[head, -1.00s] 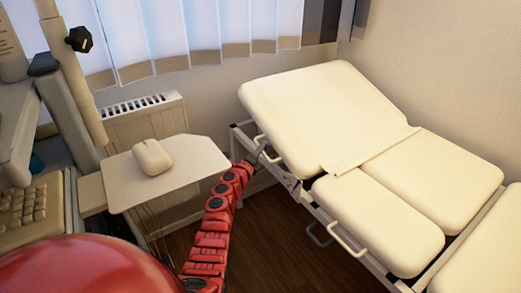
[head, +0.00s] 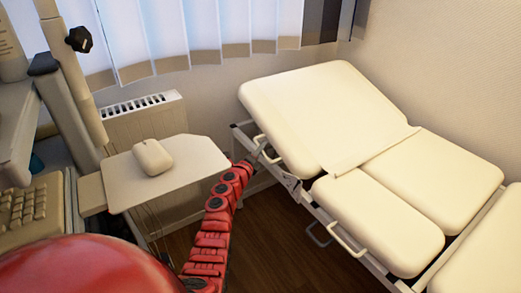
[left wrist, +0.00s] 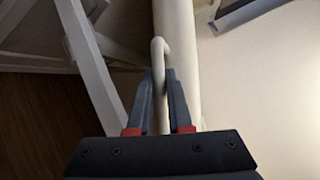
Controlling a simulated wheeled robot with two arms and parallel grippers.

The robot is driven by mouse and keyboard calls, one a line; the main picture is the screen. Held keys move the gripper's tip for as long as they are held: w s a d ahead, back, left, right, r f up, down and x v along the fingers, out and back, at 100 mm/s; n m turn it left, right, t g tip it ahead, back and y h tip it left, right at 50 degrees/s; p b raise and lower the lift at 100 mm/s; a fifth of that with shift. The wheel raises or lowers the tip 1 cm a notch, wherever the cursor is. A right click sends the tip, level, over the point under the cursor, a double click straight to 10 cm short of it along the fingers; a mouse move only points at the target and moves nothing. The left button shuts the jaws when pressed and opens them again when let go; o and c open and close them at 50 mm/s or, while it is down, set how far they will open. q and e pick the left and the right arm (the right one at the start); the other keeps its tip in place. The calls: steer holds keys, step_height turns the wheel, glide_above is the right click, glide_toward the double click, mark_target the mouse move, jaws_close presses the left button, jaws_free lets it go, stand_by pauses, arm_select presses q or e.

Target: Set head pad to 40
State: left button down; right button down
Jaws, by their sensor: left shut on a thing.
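The head pad (head: 318,105) is the cream, padded end section of the treatment couch, and it is tilted up from the flat sections in the head view. A thin pale handle (head: 262,143) sticks out at the pad's near left edge. My left gripper (head: 257,153) is at this handle, small and partly hard to make out there. My right gripper is not in view.
The couch's flat seat sections (head: 380,222) and white frame (head: 345,243) extend to the lower right. Dark floor (head: 270,245) is open between.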

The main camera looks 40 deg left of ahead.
arm_select(q)
steer(key=shift+d+r+m+b, duration=0.15)
steer(key=shift+r+m+b, duration=0.25)
steer(key=shift+b, duration=0.1)
steer(key=r+m+b, duration=0.1)
steer(key=d+r+t+b, duration=0.1)
steer(key=r, duration=0.1)
steer(key=r+m+t+b, duration=0.1)
steer(key=r, duration=0.1)
steer(key=shift+s+d+r+m, duration=0.15)
steer(key=shift+s+d+m, duration=0.05)
steer(key=shift+s+m, duration=0.1)
steer(key=shift+s+d+r, duration=0.1)
steer(key=shift+r, duration=0.35)
steer(key=c, duration=0.8)
jaws_free()
steer(key=shift+f, duration=0.1)
steer(key=shift+c, duration=0.2)
